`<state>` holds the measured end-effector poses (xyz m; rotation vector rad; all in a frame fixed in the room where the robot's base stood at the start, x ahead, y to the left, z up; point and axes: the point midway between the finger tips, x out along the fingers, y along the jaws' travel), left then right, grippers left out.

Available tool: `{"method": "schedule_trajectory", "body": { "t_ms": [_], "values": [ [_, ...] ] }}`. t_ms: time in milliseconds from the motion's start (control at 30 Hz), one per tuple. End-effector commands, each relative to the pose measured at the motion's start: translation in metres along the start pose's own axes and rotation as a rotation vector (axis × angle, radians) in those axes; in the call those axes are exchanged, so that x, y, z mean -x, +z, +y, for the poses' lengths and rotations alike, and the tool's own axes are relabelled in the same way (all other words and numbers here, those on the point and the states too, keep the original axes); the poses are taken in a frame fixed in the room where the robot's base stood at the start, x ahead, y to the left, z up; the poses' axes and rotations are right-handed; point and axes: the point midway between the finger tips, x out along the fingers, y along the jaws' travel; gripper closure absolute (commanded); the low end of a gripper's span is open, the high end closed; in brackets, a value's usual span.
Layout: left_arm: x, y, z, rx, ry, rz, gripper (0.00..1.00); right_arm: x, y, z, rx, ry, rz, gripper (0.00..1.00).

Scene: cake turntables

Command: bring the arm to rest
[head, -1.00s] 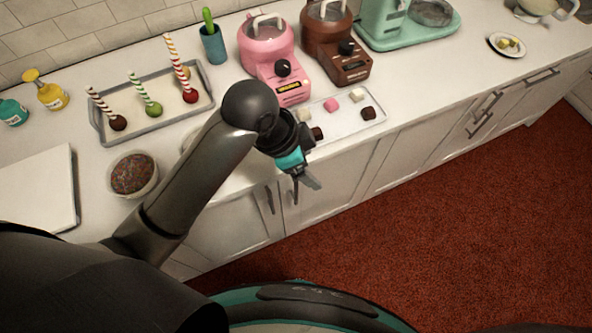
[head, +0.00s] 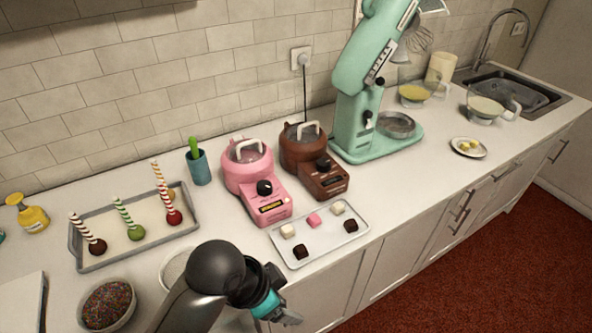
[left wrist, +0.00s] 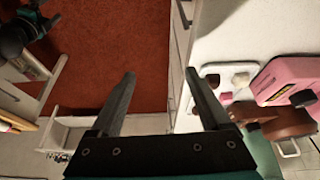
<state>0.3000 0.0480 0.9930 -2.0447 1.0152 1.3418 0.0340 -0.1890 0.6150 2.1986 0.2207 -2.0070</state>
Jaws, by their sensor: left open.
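My left arm comes up from the bottom of the head view, with its left gripper (head: 288,316) low, just off the counter's front edge. In the left wrist view the same gripper (left wrist: 160,85) has its two fingers wide apart with nothing between them. Behind the fingers are the red floor (left wrist: 110,40) and the white cabinet front.
Behind stand a pink melting pot (head: 262,190), a brown one (head: 318,172) and a cake-pop tray (head: 90,262). A green mixer (head: 350,125) stands further right.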

Motion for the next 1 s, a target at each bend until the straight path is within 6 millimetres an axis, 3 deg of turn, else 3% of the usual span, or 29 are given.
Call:
{"method": "schedule_trajectory", "body": {
  "t_ms": [167,267,500,800,1000],
  "values": [
    [0.0,0.005,0.001,0.031,-0.006,-0.002,0.2,0.0,0.0,0.0,0.0,0.0,0.0,0.15],
    [0.002,0.02,0.003,0.122,-0.031,-0.006,0.2,0.0,0.0,0.0,0.0,0.0,0.0,0.15],
    [0.016,0.079,0.004,0.439,-0.15,-0.045,0.2,0.0,0.0,0.0,0.0,0.0,0.0,0.15],
    [0.042,0.144,0.005,0.707,-0.3,-0.113,0.2,0.0,0.0,0.0,0.0,0.0,0.0,0.15],
    [-0.01,0.158,-0.002,0.701,-0.286,-0.13,0.2,-0.011,0.001,-0.001,0.0,0.0,0.0,0.15]
  ]
}}
